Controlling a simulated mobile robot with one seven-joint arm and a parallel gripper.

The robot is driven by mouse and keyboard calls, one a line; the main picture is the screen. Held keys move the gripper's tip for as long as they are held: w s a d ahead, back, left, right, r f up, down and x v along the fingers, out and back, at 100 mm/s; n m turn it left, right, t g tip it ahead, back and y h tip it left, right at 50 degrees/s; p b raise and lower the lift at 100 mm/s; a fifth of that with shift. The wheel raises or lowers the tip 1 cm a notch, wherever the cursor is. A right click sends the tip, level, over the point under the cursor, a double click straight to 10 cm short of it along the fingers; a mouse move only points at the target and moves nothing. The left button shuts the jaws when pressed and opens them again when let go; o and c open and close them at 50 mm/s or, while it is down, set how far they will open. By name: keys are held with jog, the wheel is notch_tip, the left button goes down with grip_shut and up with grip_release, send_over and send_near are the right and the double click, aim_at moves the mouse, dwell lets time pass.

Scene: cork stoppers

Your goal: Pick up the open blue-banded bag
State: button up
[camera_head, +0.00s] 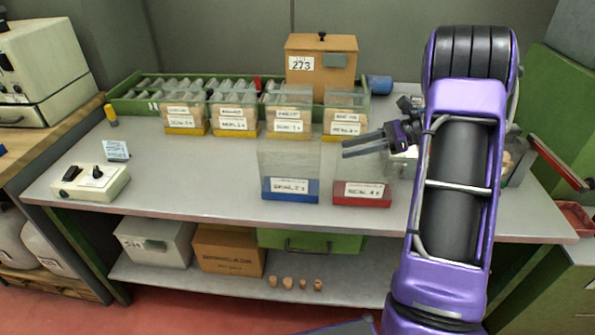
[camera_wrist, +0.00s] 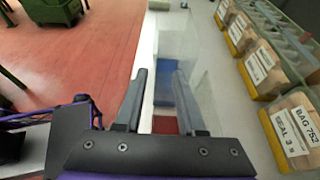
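The blue-banded bag (camera_head: 290,172) stands upright on the grey table, clear and apparently empty, with a white label on its blue base. In the wrist view its clear wall (camera_wrist: 178,45) lies ahead of my fingers. My gripper (camera_head: 343,148) points left towards it from the right, above the red-banded bag (camera_head: 362,192). In the wrist view my gripper (camera_wrist: 160,73) has its two fingers apart, with nothing visibly clamped between them. Whether the fingertips overlap the blue-banded bag's edge is hard to tell. My fingers partly cover the red-banded bag's upper part.
Several yellow-banded bags (camera_head: 289,122) filled with brown contents stand in a row behind. Behind them are a green divided tray (camera_head: 130,107) and a wooden box (camera_head: 320,70). A control box (camera_head: 90,183) sits at left; the table between is clear.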

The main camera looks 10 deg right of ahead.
aim_at(291, 168)
jog(key=x, duration=0.8)
jog(key=b+x, duration=0.1)
jog(key=x, duration=0.8)
jog(key=shift+s+f, duration=0.1)
jog(key=shift+s, duration=0.15)
grip_shut()
dwell(0.6)
